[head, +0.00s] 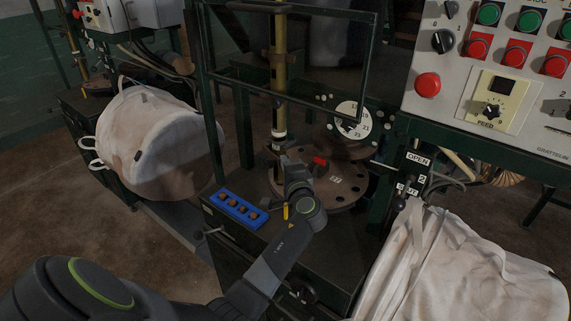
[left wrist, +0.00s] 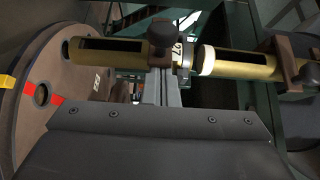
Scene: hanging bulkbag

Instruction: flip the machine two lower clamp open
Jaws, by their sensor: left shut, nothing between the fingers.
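Machine two's brass column (head: 280,75) stands above a round brown plate (head: 345,190) with a red mark. In the left wrist view the brass column (left wrist: 115,51) lies across the picture, with a white ring (left wrist: 207,60). A dark knob-like clamp part (left wrist: 162,31) sits on it just beyond my fingertips. My left gripper (head: 288,162) is at the column's lower end, above the plate; it also shows in the left wrist view (left wrist: 161,80). Its fingers are shut and hold nothing. I cannot tell whether they touch the clamp. My right gripper is out of view.
A blue tray (head: 240,209) with several round pieces lies left of my gripper. A dark frame (head: 290,90) surrounds the column. A control panel (head: 480,75) with buttons stands right, above an OPEN sign (head: 418,159). White bulk bags hang left (head: 165,145) and lower right (head: 460,265).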

